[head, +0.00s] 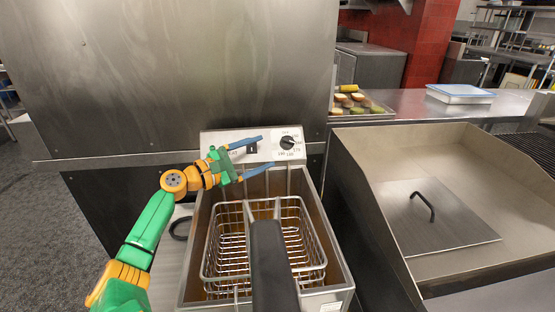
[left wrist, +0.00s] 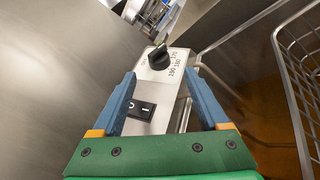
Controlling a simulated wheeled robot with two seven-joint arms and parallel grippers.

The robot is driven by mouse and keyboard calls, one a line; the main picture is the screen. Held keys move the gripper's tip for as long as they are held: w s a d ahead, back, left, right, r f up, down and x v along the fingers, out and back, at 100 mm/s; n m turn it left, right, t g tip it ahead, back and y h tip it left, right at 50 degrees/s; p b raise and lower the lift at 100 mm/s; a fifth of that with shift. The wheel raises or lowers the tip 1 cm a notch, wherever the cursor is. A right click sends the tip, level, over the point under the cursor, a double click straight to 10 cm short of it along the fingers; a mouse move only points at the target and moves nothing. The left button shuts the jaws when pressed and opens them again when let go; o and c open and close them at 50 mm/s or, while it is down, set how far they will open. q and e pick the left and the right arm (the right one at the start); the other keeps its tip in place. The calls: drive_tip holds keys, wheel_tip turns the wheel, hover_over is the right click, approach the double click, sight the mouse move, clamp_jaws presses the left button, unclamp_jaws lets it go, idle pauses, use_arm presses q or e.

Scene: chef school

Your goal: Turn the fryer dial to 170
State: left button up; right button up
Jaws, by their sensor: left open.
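The fryer dial (head: 288,142) is a round black knob on the right part of the pale control panel (head: 222,137). Printed numbers run around its lower right side. In the left wrist view the dial (left wrist: 158,59) is just beyond the fingertips, with 170, 180 and 190 printed beside it. I cannot tell exactly which mark its pointer is at. My left gripper (head: 267,151) is open and empty, its blue fingers pointing right toward the dial, apart from it. It also shows in the left wrist view (left wrist: 159,80). My right gripper is not in view.
A black rocker switch (left wrist: 141,110) sits on the panel between my fingers. The wire fryer basket (head: 265,245) with a dark handle (head: 272,270) is in front of the panel. A steel wall (head: 165,70) stands behind. A lidded steel basin (head: 440,220) is right.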

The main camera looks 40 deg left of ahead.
sight(285, 144)
use_arm(q)
drive_tip(key=shift+w+r, duration=0.15)
drive_tip(key=w, duration=0.4)
drive_tip(key=w+d+p, duration=0.1)
drive_tip(key=w, duration=0.1)
drive_tip(key=shift+w, duration=0.3)
